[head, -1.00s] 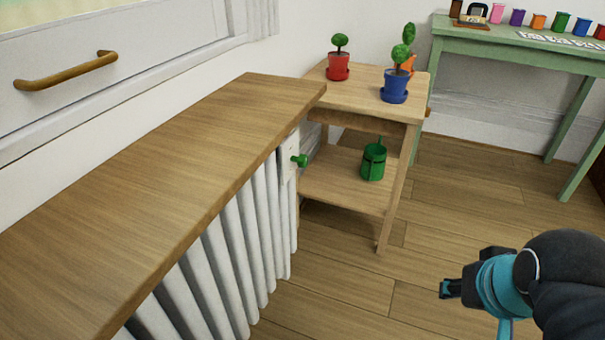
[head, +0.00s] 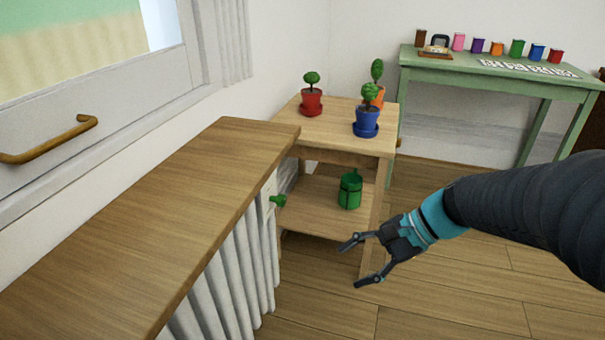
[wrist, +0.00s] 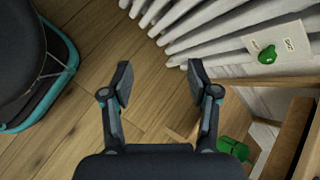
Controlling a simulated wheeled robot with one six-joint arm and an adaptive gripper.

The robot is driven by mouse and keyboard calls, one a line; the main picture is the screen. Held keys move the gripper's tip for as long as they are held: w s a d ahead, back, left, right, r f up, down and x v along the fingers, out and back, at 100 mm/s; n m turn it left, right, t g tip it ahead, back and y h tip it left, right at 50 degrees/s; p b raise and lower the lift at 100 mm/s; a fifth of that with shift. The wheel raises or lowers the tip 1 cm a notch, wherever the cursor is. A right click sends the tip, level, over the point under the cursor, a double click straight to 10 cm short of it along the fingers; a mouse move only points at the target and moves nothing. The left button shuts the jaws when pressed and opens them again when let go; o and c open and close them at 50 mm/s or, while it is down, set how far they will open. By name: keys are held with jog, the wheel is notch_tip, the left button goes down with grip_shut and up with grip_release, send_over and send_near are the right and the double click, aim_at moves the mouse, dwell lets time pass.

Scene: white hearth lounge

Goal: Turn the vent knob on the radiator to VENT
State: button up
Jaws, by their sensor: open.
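The green vent knob (head: 278,201) sits on a pale plate at the far end of the white radiator (head: 236,272), under the wooden top. In the wrist view the knob (wrist: 267,55) is at the upper right, on a white plate (wrist: 280,43) with two short printed labels too small to read surely. My gripper (head: 359,264) is open and empty, to the right of the knob and apart from it, above the floor. In the wrist view its two fingers (wrist: 160,78) are spread over floor and radiator fins, with the knob to their right.
A wooden shelf stand (head: 335,134) stands just past the radiator, with potted plants on top and a green can (head: 350,190) on its lower shelf. A green table (head: 500,78) with coloured containers stands behind. The wooden radiator top (head: 150,225) overhangs the fins. Floor at right is clear.

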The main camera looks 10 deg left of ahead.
jog(key=w+a+m+y+p, duration=0.2)
jog(key=w+a+m+y, duration=0.3)
jog(key=w, duration=0.4)
jog(key=m+t+y+p, duration=0.2)
jog(key=m+t+y, duration=0.15)
jog(key=m, duration=0.35)
send_near(285, 201)
jog(key=shift+g+y, duration=0.25)
jog(key=shift+g, duration=0.2)
jog(key=a, duration=0.7)
jog(key=w+a, duration=0.1)
jog(key=a, duration=0.2)
jog(key=shift+w+a+p, duration=0.1)
jog(key=shift+a+p, duration=0.3)
grip_shut()
